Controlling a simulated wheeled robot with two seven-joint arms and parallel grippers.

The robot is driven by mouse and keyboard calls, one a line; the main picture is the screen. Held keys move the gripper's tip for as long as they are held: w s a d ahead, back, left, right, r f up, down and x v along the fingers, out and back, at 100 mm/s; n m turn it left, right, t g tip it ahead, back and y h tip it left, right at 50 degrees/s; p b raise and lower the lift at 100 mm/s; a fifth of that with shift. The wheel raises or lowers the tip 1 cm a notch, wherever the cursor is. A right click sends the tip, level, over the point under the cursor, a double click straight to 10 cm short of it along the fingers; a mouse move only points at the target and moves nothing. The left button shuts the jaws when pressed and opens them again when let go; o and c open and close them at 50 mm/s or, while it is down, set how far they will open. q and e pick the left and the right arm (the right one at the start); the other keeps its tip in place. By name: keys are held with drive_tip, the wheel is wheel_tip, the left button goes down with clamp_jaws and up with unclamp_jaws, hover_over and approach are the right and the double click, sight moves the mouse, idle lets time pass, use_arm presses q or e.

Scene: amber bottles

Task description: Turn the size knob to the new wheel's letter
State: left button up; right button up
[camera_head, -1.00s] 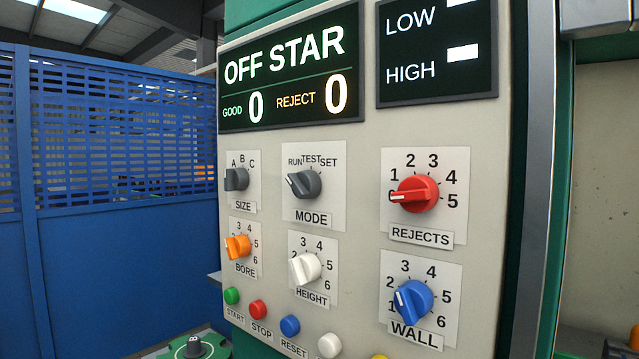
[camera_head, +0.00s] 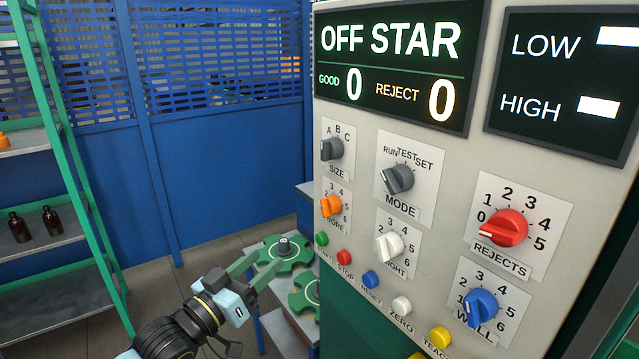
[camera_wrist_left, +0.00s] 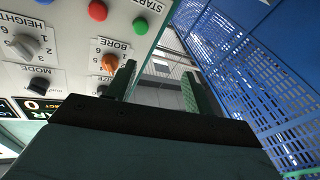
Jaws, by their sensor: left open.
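The grey size knob (camera_head: 331,149) is on the upper left of the panel under the display, with A, B and C above it. Its pointer seems to face left, near A; the exact setting is hard to read. My left gripper (camera_head: 262,268) is open and empty, below and left of the knob and apart from the panel. In the left wrist view its two fingers (camera_wrist_left: 159,72) are spread, with the orange bore knob (camera_wrist_left: 109,62) beside one. A green star wheel (camera_head: 268,252) has a dark hub with a small character resembling B. My right gripper is out of view.
The mode knob (camera_head: 398,179), white height knob (camera_head: 388,247), red rejects knob (camera_head: 503,228) and blue wall knob (camera_head: 481,306) share the panel (camera_head: 455,165). Coloured buttons line its lower edge. Another green wheel (camera_head: 303,292) lies nearby. A rack with brown bottles (camera_head: 52,221) stands left.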

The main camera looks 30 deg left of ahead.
use_arm(q)
drive_tip(key=s+d+r+m+t+h+p, duration=0.1)
drive_tip(key=s+d+r+h, duration=0.15)
drive_tip(key=r, duration=0.45)
drive_tip(key=s+d+r+m+t+h+p, duration=0.1)
drive_tip(key=d+r, duration=0.2)
drive_tip(key=r, duration=0.5)
approach(323, 155)
drive_tip(key=b+x, duration=0.7)
drive_tip(key=b, duration=0.3)
drive_tip(key=shift+w+r+b, duration=0.2)
drive_tip(key=shift+w+b, duration=0.1)
drive_tip(key=shift+x, duration=0.75)
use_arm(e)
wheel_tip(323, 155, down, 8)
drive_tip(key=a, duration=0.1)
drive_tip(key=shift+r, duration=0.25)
use_arm(q)
drive_tip(key=shift+f, duration=0.1)
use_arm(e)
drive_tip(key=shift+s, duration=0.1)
